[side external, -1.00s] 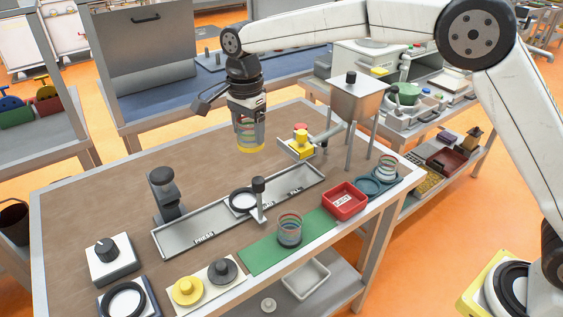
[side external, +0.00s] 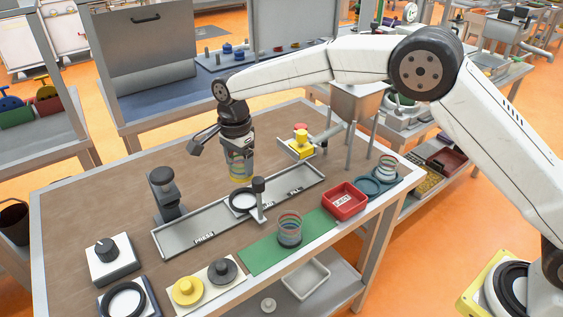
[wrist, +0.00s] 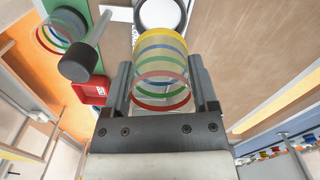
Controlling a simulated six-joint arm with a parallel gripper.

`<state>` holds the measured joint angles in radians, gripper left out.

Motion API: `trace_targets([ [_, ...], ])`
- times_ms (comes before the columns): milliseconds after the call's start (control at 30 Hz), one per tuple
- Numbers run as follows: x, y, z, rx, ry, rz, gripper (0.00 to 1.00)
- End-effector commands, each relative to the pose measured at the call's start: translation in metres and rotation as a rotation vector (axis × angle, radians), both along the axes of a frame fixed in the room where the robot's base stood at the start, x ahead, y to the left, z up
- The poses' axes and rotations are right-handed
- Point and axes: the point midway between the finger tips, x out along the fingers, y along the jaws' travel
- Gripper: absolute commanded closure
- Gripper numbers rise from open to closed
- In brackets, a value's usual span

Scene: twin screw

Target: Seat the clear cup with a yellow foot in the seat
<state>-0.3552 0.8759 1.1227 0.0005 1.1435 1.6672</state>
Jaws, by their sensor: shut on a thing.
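My gripper (side external: 238,158) is shut on the clear cup with a yellow foot (side external: 240,172). The cup hangs foot down, above and just behind a dark ring seat (side external: 242,200) on the long grey track. In the wrist view the cup (wrist: 161,75) sits between both fingers (wrist: 161,90). Its clear wall carries red, green, blue and yellow bands, and its yellow foot points away from the camera. The seat (wrist: 160,12) shows past the foot as a dark ring with a pale middle, cut by the frame top. The cup appears apart from the seat.
A black-knobbed post (side external: 258,186) stands right beside the seat. A dark press-like stand (side external: 165,190) is left of it. A second banded clear cup (side external: 290,232) stands on a green mat (side external: 262,255). A red tray (side external: 344,201) and a yellow device (side external: 301,146) are to the right.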

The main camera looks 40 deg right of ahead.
Motion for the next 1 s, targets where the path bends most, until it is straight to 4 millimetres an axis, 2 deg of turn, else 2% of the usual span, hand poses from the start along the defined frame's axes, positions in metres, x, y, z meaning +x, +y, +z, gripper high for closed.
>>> trace_targets([
  [100, 0.000, 0.000, -0.011, 0.000, 0.001, 0.000, 0.82],
  [567, 0.000, 0.000, -0.019, 0.000, 0.001, 0.000, 0.82],
  [1000, 0.000, 0.000, -0.045, -0.001, 0.002, 0.000, 0.82],
])
